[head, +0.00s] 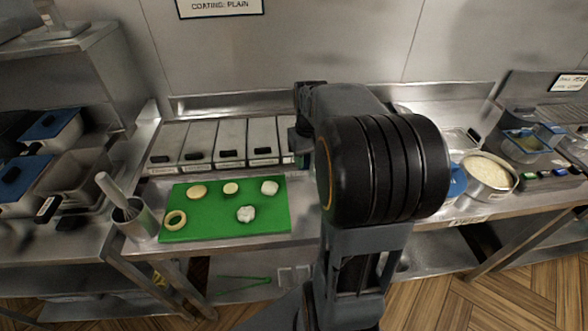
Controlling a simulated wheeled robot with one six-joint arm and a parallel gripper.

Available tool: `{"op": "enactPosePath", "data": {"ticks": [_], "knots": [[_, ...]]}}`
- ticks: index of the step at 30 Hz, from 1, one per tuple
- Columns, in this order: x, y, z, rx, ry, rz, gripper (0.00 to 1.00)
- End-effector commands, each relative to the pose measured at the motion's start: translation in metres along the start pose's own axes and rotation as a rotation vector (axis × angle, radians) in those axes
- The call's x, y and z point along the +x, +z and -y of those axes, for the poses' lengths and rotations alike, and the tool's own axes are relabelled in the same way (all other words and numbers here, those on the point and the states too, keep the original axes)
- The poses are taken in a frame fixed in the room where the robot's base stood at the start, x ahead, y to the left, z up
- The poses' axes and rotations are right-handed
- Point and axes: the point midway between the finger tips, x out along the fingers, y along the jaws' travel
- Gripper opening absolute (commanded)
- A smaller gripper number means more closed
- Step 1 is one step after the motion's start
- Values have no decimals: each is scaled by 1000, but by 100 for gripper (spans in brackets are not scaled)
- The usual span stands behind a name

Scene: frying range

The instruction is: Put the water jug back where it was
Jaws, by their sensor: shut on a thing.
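My gripper (301,142) is partly in view at the end of my arm, above the back of the counter and right of the lidded containers. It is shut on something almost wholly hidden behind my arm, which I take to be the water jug. I cannot make out the jug's outline or whether it is upright. My arm also covers the counter behind it. A blue item (457,182) shows just right of my arm; I cannot tell what it is.
A green board (222,226) with several food pieces lies left of my arm. A metal cup (134,220) with a utensil stands at its left. Lidded containers (231,142) line the back. A steel pot (488,176) with pale contents stands at the right.

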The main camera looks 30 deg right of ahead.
Motion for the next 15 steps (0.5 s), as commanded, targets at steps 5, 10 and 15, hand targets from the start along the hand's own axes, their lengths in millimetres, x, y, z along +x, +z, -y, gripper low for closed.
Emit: {"op": "enactPosePath", "data": {"ticks": [5,10,15], "knots": [[28,-23,12,-4,0,2,0],[46,-36,18,-5,0,0,0],[52,-42,20,-3,1,-2,0]]}}
